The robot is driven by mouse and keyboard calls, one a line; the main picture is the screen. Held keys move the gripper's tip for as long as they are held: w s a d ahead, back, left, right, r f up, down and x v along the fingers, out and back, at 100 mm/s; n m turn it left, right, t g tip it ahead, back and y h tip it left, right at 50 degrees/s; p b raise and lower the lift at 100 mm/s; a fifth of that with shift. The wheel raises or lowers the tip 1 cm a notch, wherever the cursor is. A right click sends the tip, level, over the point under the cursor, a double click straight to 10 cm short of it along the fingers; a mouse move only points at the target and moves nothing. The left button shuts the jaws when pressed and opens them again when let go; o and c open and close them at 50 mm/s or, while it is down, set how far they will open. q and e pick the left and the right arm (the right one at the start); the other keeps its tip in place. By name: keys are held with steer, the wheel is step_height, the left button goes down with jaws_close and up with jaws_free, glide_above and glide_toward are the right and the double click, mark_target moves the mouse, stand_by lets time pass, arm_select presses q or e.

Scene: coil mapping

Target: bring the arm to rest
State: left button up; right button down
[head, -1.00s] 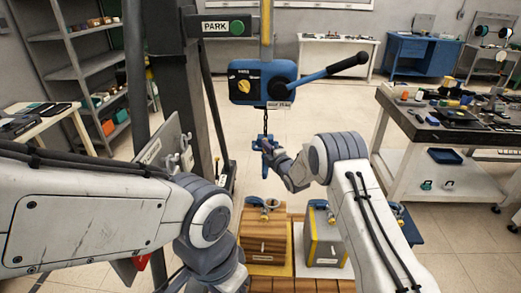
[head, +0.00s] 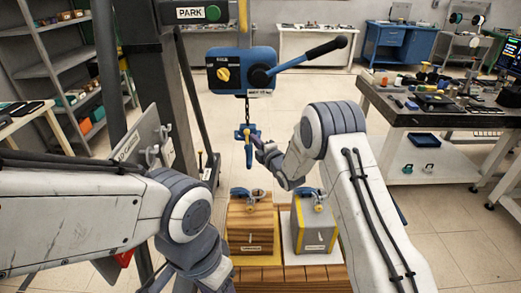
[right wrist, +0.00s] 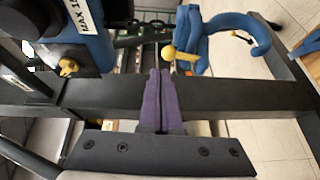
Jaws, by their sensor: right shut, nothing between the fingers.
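My right gripper (head: 257,140) is at the end of the right arm, near the blue hook (head: 247,138) that hangs on a chain. In the right wrist view the purple fingers of the right gripper (right wrist: 160,74) are together with nothing between them. The blue hook with its yellow latch (right wrist: 228,38) lies beyond and right of the fingertips. The hook hangs below a blue hoist (head: 241,71) with a yellow knob and a blue lever with a black handle. My left arm comes in from the left; its gripper is out of the picture.
A wooden block (head: 250,227) and a grey-yellow block (head: 314,225), both with shackles on top, stand on a wooden pallet (head: 290,279) below. A dark post with a PARK sign (head: 190,13) stands left. A workbench (head: 430,118) is at right. Open floor lies behind.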

steer(key=s+a+r+m+g+h+b, duration=0.1)
steer(key=s+a+m+g, duration=0.25)
steer(key=s, duration=0.75)
steer(key=s+a+r+m+g+h, duration=0.15)
steer(key=s+m+g, duration=0.3)
steer(key=s, duration=0.65)
steer(key=s+d+m+g+h, duration=0.1)
steer(key=s+d+m+g, duration=0.1)
steer(key=s, duration=1.3)
steer(key=s+d+m+g+h, duration=0.2)
steer(key=s+m+g, duration=0.3)
steer(key=s, duration=1)
steer(key=shift+d+r+g, duration=0.25)
steer(key=shift+d+g, duration=0.1)
steer(key=shift+g, duration=0.25)
